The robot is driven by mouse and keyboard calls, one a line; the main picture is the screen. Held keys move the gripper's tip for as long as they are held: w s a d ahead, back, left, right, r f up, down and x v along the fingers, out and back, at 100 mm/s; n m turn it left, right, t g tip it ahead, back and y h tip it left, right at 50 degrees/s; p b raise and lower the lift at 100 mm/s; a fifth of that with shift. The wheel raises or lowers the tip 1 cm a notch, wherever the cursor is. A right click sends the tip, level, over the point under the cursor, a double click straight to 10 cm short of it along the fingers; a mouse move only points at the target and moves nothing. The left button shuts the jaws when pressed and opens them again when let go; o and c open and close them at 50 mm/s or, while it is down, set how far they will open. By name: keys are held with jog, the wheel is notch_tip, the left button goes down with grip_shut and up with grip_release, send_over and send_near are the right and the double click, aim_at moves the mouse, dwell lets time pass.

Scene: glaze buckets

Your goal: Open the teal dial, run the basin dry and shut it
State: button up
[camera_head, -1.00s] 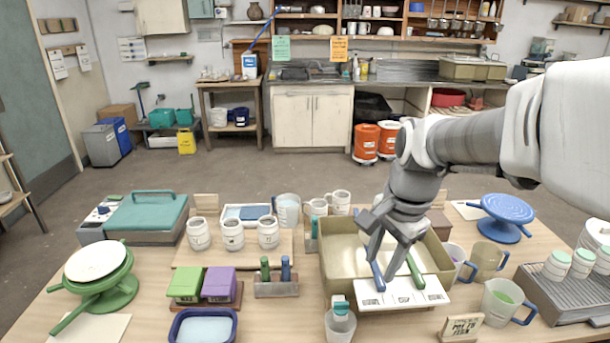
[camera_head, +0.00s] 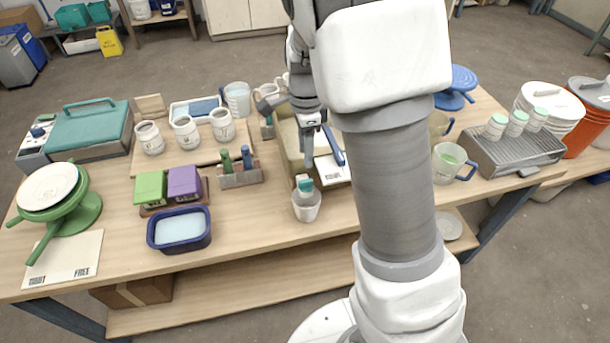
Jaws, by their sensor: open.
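The beige basin (camera_head: 283,150) stands on the table, largely hidden behind my arm. A small teal piece (camera_head: 304,183), which looks like the dial, is at the basin's front left, directly above a whitish cup (camera_head: 306,207). How far the dial is turned is too small to tell. My gripper (camera_head: 315,152) is open, pointing down over the basin's front part, behind and slightly right of the teal piece and apart from it. A blue handle (camera_head: 334,146) lies by my gripper over a white panel (camera_head: 330,172). The water level in the basin is hidden.
A green block (camera_head: 150,188), a purple block (camera_head: 185,183) and a navy tub (camera_head: 180,230) stand left of the cup. A measuring cup (camera_head: 447,163) and a grey rack (camera_head: 515,150) stand right.

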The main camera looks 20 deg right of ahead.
aim_at(306, 181)
notch_tip(306, 181, down, 9)
jog(key=shift+f+b, duration=0.15)
jog(key=shift+b, duration=0.15)
grip_shut()
dwell(0.3)
